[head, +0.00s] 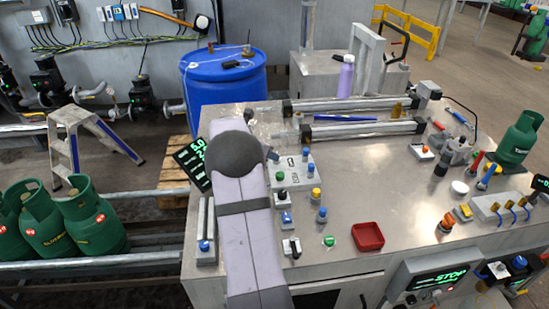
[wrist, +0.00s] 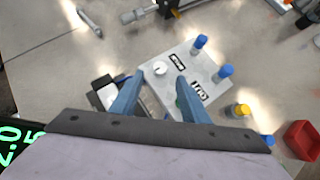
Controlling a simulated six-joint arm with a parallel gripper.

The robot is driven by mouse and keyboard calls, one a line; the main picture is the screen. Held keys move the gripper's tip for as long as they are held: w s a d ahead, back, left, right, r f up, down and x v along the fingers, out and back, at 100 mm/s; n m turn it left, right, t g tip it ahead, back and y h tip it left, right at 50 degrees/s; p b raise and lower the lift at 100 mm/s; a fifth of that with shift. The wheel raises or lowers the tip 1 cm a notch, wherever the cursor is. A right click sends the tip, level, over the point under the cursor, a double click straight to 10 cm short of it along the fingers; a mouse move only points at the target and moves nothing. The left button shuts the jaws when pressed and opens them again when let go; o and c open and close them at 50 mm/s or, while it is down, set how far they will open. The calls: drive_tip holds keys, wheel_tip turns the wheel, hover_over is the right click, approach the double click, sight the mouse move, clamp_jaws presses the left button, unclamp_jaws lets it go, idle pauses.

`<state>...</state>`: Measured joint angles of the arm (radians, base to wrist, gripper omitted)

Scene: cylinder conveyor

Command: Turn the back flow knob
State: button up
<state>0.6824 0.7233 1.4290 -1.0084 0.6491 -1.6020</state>
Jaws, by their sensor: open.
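A pale control plate (wrist: 207,72) lies under my gripper, with two dark labels on it; it also shows in the head view (head: 300,180). A round white knob (wrist: 160,69) sits by the farther label, so it appears to be the back flow knob. A green knob (head: 280,176) sits by the nearer label; in the wrist view a finger mostly hides it. My gripper (wrist: 160,77) is open, with its blue fingertips on either side of the white knob in the picture. Contact cannot be told. In the head view my arm mostly hides the gripper and white knob.
Blue posts (wrist: 225,72) stand along the plate's right edge, with a yellow-topped one (wrist: 240,110) nearby. A black and white switch (wrist: 106,92) lies left of the fingers. A red tray (head: 368,236) sits to the right.

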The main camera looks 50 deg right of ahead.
drive_tip(key=shift+p+x, duration=1.45)
drive_tip(key=shift+x, duration=2.25)
clamp_jaws()
